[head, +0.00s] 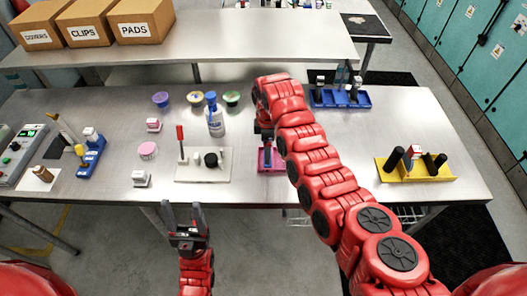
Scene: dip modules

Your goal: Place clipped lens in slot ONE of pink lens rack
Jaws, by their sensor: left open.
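The pink rack (272,168) sits near the front-middle of the table, partly covered by my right arm. A small dark and blue piece with a red part (267,146) shows at the rack, just below my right gripper (265,133). I cannot tell whether it is the clipped lens, or whether it is held or seated. My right gripper points down over the rack, its fingers mostly hidden by my arm. My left gripper (187,213) is open and empty in front of the table's front edge.
A pale board (204,176) with a red-handled tool lies left of the rack. Blue racks (341,99) (88,160) stand back right and left; a yellow rack (440,172) stands right.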

